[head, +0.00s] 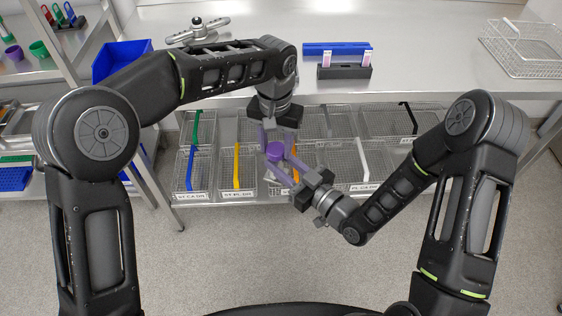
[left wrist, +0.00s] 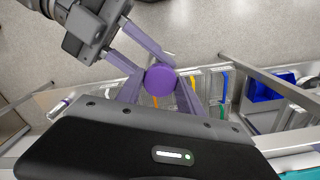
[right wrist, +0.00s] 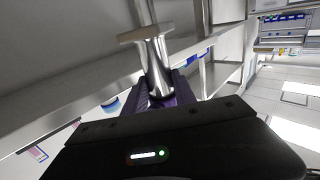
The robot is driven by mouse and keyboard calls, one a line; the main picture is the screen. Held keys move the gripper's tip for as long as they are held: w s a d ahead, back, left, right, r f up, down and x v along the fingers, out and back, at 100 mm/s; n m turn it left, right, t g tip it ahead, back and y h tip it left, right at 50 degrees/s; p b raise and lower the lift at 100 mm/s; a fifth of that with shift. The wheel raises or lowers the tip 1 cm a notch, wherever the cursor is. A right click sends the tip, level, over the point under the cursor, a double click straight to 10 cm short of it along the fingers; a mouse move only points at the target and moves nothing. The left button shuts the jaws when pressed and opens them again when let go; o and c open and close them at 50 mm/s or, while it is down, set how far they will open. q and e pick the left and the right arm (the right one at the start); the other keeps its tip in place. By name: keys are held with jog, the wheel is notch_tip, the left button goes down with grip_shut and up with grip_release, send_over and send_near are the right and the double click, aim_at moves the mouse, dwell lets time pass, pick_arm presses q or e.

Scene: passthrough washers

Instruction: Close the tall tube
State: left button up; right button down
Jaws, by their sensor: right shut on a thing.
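A round purple cap (head: 275,151) sits between the purple fingers of my left gripper (head: 275,148). In the left wrist view, the cap (left wrist: 160,80) shows as a flat disc with a fingertip against each side. My right gripper (head: 283,166) comes from the lower right, its fingers just below the cap.
A steel table (head: 420,75) is behind my grippers, with wire baskets (head: 350,125) on the shelf below. A small dark rack (head: 344,72) and a blue bar (head: 337,48) are on top. A wire basket (head: 525,50) is at the right, a blue bin (head: 120,60) at the left.

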pick_arm(q)
grip_shut()
jog(key=o, duration=0.7)
grip_release()
jog(key=shift+c, duration=0.2)
notch_tip(320, 180, up, 8)
jog(key=shift+f, duration=0.2)
